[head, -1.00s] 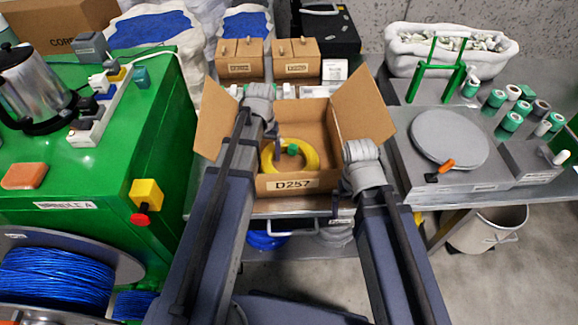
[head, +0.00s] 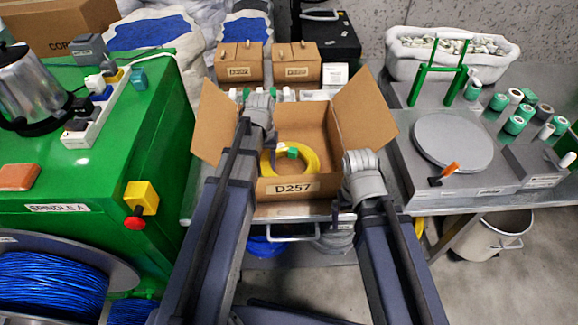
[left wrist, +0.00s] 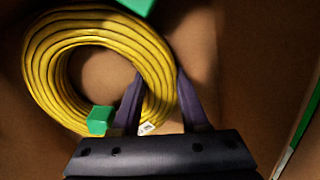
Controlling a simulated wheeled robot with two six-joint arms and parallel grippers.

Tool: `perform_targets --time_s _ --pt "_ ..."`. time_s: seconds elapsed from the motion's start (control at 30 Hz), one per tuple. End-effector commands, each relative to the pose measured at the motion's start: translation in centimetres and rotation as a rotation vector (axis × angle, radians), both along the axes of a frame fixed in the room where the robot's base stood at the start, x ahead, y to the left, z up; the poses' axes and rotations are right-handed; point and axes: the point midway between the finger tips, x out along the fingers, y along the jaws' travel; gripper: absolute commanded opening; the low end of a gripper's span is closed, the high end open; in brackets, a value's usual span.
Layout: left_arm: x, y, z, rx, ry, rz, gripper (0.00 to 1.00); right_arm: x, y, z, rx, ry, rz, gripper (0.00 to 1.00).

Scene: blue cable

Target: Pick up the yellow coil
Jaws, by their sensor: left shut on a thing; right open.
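The yellow coil (head: 310,160) lies in the open cardboard box (head: 330,187) labelled D257. It carries green tags and also shows in the left wrist view (left wrist: 47,70). My left gripper (left wrist: 160,80) reaches down into the box, with its two dark fingers on either side of the coil's ring, shut on it at the lower right of the ring. In the head view my left gripper (head: 274,136) is at the coil's upper left, its tips partly hidden. My right gripper (head: 337,212) is open and empty at the box's front right corner, mostly hidden by its wrist.
The box's side flaps (head: 214,120) stand spread outward. A green spindle cabinet (head: 100,190) is to the left. A bench with a grey round plate (head: 452,138) and several spools stands to the right. Two small closed boxes (head: 293,62) are behind.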

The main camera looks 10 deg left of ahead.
Motion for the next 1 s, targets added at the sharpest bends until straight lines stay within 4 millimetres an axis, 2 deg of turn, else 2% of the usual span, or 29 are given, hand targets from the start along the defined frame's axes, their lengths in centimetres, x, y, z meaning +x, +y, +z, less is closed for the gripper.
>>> perform_targets --time_s 0.03,0.2,1.0 --pt "0.0 -0.01 0.0 0.0 0.0 0.0 0.17 0.0 0.0 0.0 0.0 0.0 0.0 1.0" --pt "-0.01 -0.01 0.0 0.0 0.0 0.0 0.0 0.0 0.0 0.0 0.0 0.0 0.0 1.0" --pt "-0.01 -0.01 -0.01 0.0 0.0 0.0 0.0 0.0 0.0 -0.01 0.0 0.0 0.0 1.0"
